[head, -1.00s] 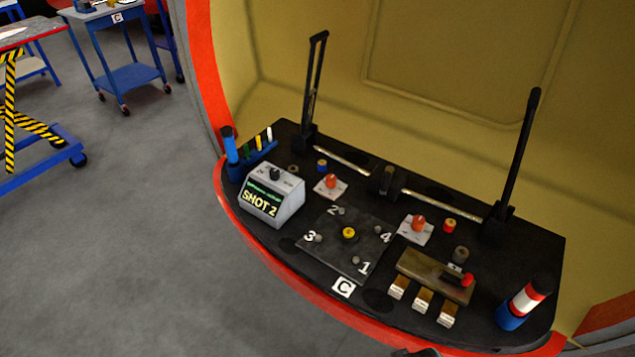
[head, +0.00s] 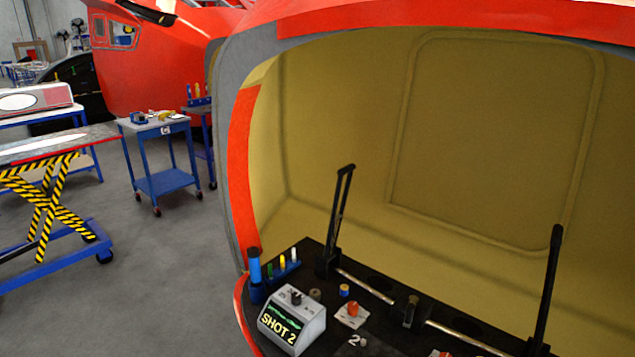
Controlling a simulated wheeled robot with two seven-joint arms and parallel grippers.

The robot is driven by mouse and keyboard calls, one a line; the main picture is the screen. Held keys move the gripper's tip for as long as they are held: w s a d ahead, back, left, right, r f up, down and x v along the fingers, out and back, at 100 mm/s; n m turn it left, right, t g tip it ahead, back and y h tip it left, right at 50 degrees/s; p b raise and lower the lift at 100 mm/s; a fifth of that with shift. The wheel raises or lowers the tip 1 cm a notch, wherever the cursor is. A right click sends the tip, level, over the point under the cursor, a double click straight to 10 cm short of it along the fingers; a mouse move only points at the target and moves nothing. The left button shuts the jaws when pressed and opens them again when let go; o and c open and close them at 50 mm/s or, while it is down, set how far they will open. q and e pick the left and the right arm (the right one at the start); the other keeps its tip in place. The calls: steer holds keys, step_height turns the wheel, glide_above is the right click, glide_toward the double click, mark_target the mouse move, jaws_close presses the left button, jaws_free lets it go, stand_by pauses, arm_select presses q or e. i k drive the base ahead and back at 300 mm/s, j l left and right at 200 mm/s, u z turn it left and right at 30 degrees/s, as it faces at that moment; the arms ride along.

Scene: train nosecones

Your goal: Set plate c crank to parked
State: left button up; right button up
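The black plate (head: 377,284) lies inside the red nosecone, its front part cut off by the bottom edge of the head view. Near its back is a dark block (head: 408,311) on a silver rod, which may be the crank. One silver rod runs from it toward the left upright black arm (head: 339,220), another toward the right upright black arm (head: 548,285). I cannot read the crank's setting. The plate's C label is out of view. Neither gripper is in view.
On the plate are a grey SHOT 2 box (head: 291,318), an orange knob (head: 352,309) and a rack of coloured tools (head: 283,270). A blue cart (head: 166,182) and a striped lift table (head: 45,210) stand at left. Grey floor (head: 165,280) between them and the nosecone is clear.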

mark_target(413, 300)
steer(key=i+j+z, duration=0.15)
steer(key=j+z, duration=0.2)
steer(key=i+j+z, duration=0.15)
steer(key=j+z, duration=0.2)
steer(key=i+j+z, duration=0.1)
steer(key=j+z, duration=0.6)
